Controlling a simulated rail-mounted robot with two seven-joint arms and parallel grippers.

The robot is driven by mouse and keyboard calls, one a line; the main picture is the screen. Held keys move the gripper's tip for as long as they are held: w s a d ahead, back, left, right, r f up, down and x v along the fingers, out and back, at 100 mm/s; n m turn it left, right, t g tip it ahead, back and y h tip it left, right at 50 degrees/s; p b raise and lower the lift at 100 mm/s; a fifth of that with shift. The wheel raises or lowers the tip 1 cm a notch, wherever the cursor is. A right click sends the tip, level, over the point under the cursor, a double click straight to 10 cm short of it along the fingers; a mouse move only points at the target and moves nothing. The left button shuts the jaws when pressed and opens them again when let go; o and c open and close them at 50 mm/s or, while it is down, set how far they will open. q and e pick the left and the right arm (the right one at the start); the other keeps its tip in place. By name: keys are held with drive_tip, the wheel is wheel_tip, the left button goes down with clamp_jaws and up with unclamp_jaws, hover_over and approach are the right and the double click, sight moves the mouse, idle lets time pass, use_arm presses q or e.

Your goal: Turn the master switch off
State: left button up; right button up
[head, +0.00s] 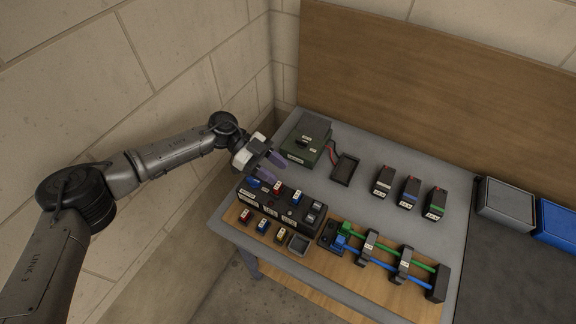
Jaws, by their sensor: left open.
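A dark green box (308,138) with a raised black piece on its top stands at the back left of the grey table. A black panel (272,219) with white labels and small red and blue parts sits in front of it. The labels are too small to read, so I cannot tell for sure which part is the master switch. My left gripper (270,167) is open and appears empty, above the table's left side between the green box and the black panel. Its purple fingers cover part of the panel's back left. My right gripper is out of view.
A small black tray (344,169) lies beside the green box, with red wires between. Several labelled dark blocks (409,192) stand at the middle right. Green and blue tubes (382,262) run through black brackets at the front. A grey bin (505,203) stands right; walls close the left and back.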

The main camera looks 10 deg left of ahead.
use_arm(q)
drive_tip(key=shift+s+d+r, duration=0.15)
drive_tip(key=shift+d+r, duration=0.25)
drive_tip(key=shift+d, duration=0.25)
drive_tip(key=shift+s+d+r, duration=0.15)
drive_tip(key=shift+d+r, duration=0.2)
drive_tip(key=shift+d, duration=0.3)
drive_tip(key=shift+s+d+r, duration=0.15)
drive_tip(key=shift+d+r, duration=0.25)
drive_tip(key=shift+d, duration=0.25)
